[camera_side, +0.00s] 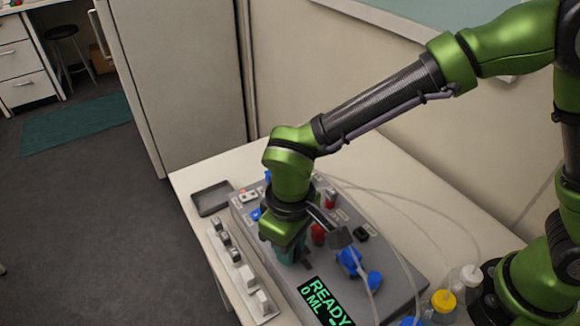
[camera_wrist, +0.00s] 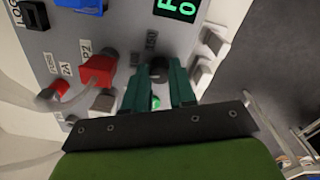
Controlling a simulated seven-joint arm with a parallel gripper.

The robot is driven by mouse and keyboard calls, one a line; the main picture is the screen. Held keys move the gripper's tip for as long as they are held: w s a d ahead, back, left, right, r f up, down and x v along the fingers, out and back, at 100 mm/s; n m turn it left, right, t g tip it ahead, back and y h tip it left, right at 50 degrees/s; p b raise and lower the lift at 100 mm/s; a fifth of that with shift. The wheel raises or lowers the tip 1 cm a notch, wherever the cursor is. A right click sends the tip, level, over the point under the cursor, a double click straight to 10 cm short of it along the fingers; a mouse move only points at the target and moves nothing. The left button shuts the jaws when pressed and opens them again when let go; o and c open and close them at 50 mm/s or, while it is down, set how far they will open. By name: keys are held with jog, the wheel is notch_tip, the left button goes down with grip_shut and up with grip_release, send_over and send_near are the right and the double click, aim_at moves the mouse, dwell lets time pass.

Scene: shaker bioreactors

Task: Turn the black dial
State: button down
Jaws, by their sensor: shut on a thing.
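The black dial (camera_wrist: 159,68) shows in the wrist view between the tips of my gripper's two teal fingers. It sits on the grey panel, beside printed labels. My gripper (camera_wrist: 158,82) is shut on the dial, with a finger on each side. In the side view my gripper (camera_side: 290,254) points down at the grey control box, and its fingers are partly seen; the dial is hidden there behind the gripper and wrist. A small green light (camera_wrist: 155,102) shows between the fingers.
The control box (camera_side: 395,285) carries a green READY 0 ML display (camera_side: 325,300), blue fittings (camera_side: 350,260) and red connectors (camera_wrist: 97,70) with tubes close to my gripper. A white strip with several switches (camera_side: 238,258) lies in front. A dark tray (camera_side: 211,198) and yellow-capped bottle (camera_side: 443,301) stand nearby.

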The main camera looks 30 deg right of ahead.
jog(key=n, duration=0.4)
jog(key=shift+n, duration=0.3)
jog(key=n, duration=0.4)
dwell(0.3)
jog(key=c, duration=0.9)
grip_release()
jog(key=shift+r, duration=0.1)
notch_tip(320, 180, up, 17)
jog(key=shift+f, duration=0.1)
